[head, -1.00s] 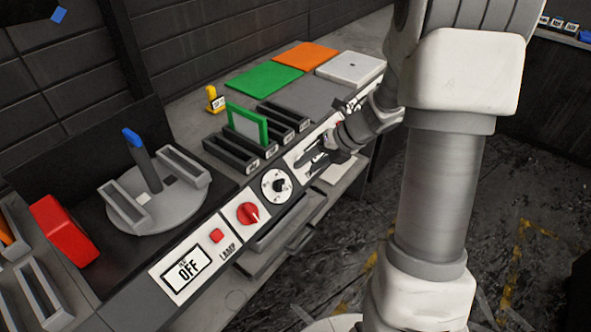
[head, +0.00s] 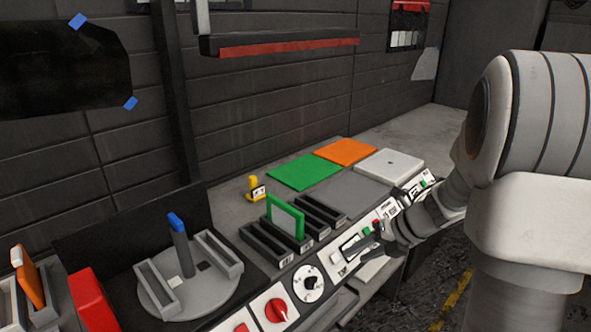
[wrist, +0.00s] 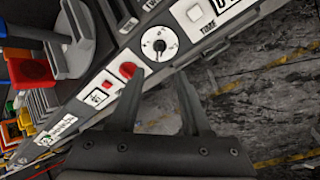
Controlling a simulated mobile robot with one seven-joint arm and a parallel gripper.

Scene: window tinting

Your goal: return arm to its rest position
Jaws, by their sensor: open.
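My gripper (head: 362,243) is in front of the right part of the control panel in the head view, next to the small green and red buttons. In the wrist view my gripper (wrist: 157,100) shows two dark fingers spread apart with nothing between them. Beyond the fingers lie the panel's black dial (wrist: 159,44), the red knob (wrist: 127,70) and the floor. My arm (head: 530,170) fills the right side of the head view, bent down toward the panel.
On the bench are a round grey turntable (head: 200,289) with a blue-topped post, black slotted racks holding a green frame (head: 286,216), and flat green (head: 303,172), orange (head: 346,152) and white (head: 389,164) pads. A red block (head: 92,299) stands at the left. The floor (wrist: 245,105) before the panel looks clear.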

